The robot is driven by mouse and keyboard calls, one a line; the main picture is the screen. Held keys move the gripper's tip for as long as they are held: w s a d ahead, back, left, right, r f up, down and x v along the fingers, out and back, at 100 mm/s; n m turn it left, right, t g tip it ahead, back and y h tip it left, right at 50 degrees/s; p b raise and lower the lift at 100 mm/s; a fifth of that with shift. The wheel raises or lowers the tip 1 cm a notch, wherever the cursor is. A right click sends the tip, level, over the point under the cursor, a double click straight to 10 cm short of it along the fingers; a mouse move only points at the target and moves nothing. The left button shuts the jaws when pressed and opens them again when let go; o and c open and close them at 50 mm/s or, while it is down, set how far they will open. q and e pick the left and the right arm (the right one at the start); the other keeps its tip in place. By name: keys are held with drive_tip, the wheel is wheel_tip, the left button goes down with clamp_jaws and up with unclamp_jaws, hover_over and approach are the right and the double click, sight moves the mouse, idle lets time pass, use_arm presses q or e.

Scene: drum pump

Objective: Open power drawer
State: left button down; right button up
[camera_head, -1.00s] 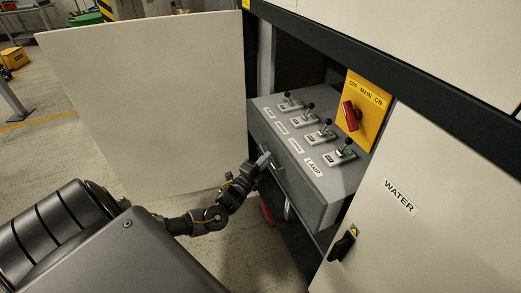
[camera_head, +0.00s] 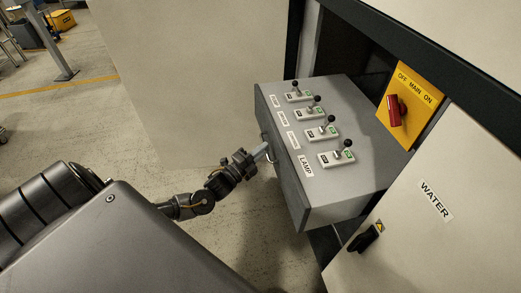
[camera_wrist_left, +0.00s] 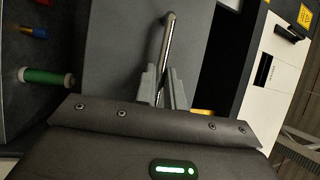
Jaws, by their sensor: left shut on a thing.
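The power drawer (camera_head: 345,185) is a grey box pulled out of the dark cabinet opening, with several toggle levers on green-and-white plates on its top and a "LAMP" label (camera_head: 305,166). My left gripper (camera_head: 263,152) is at the drawer's front face, shut on its handle. In the left wrist view, the metal bar handle (camera_wrist_left: 168,45) runs between the two fingers (camera_wrist_left: 163,88) against the grey drawer front. My right gripper is not in view.
A large open cabinet door (camera_head: 190,70) stands behind the drawer to the left. A yellow main switch panel (camera_head: 410,104) with a red knob and a "WATER" door (camera_head: 440,215) with a black handle (camera_head: 364,238) lie to the right. Floor left of the drawer is clear.

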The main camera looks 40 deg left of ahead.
use_arm(q)
drive_tip(key=c, duration=1.5)
unclamp_jaws()
drive_tip(key=b+v, duration=0.2)
drive_tip(key=v, duration=0.9)
